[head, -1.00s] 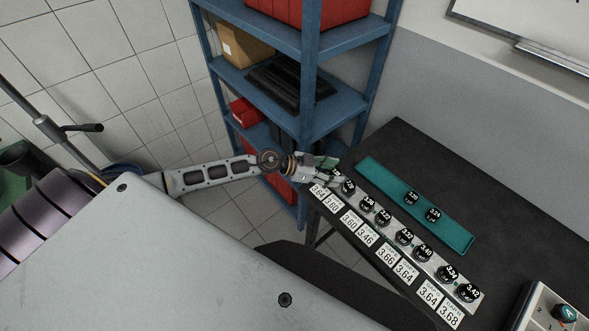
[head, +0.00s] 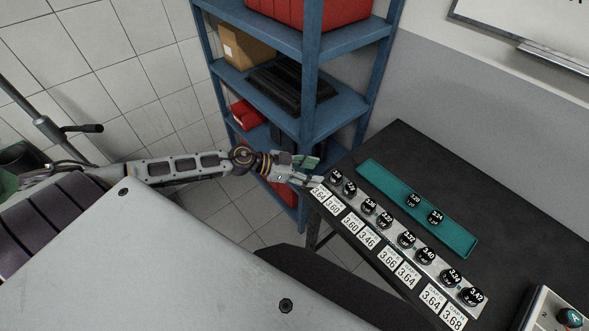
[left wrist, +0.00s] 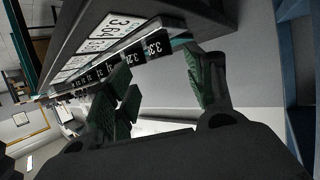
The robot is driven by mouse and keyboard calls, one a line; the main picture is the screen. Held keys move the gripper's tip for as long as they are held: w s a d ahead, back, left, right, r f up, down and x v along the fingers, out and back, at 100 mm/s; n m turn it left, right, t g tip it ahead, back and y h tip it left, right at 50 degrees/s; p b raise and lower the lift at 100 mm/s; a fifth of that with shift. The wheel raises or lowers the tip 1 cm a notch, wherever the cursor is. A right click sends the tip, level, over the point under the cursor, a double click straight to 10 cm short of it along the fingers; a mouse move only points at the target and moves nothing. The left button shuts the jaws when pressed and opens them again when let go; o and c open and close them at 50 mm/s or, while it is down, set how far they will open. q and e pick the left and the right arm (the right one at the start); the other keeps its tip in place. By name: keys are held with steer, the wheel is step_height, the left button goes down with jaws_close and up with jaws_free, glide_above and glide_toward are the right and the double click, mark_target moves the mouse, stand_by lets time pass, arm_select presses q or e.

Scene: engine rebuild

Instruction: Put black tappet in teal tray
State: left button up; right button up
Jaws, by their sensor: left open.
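Several black tappets with white numbers stand in a row on a light rail, from the near-left black tappet (head: 337,176) to the far-right one (head: 472,296). The teal tray (head: 376,178) lies behind the row and holds two black tappets (head: 414,200) (head: 435,217), with its left part bare. My left gripper (head: 319,171) is open and empty just left of the row's left end, apart from the first tappet. In the left wrist view its green-padded fingers (left wrist: 160,78) are spread, with black tappets (left wrist: 157,46) beyond them at the rail. My right gripper does not show.
White number cards (head: 365,235) line the bench front before the rail. The black bench (head: 490,205) is clear behind and right of the tray. A control box (head: 555,305) stands at the lower right. A blue shelf (head: 312,110) rises close behind my left gripper.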

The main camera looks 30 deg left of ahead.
arm_select(q)
steer(key=shift+v, duration=2.75)
steer(key=shift+a, duration=0.1)
